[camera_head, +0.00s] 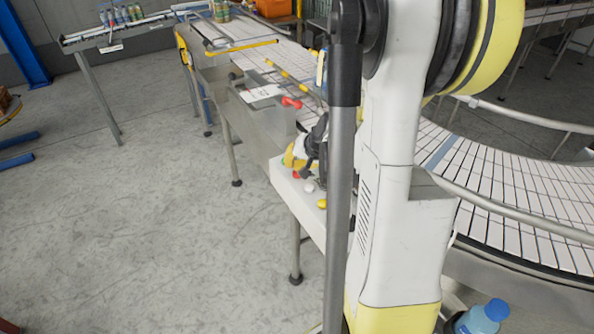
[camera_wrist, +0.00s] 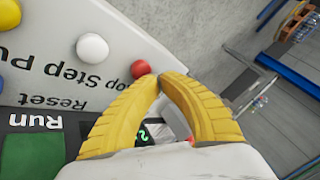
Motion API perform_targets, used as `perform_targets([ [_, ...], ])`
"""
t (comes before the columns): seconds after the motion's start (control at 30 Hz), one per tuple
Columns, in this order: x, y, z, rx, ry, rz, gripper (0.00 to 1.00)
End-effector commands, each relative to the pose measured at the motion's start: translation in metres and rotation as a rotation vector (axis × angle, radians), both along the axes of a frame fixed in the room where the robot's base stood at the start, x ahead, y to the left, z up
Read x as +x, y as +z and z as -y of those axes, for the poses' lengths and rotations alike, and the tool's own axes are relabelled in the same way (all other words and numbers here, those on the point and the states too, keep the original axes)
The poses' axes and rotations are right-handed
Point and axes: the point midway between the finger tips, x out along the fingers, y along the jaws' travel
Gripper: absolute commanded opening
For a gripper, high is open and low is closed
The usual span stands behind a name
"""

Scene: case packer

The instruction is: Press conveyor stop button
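In the head view my gripper (camera_head: 288,155) is just above the panel (camera_head: 283,185), close to the red button (camera_head: 296,175).
The curved conveyor (camera_head: 500,190) lies behind my arm. Open concrete floor (camera_head: 150,220) is at left.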

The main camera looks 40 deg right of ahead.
Motion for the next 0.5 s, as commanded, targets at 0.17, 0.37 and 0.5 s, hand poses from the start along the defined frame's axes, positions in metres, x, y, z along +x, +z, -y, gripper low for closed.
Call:
perform_targets([
  [0.17,0.0001,0.0072,0.0001,0.000,0.000,0.000,0.00],
  [0.37,0.0002,0.0065,0.0002,0.000,0.000,0.000,0.00],
  [0.5,0.0002,0.0095,0.0002,0.000,0.000,0.000,0.00],
])
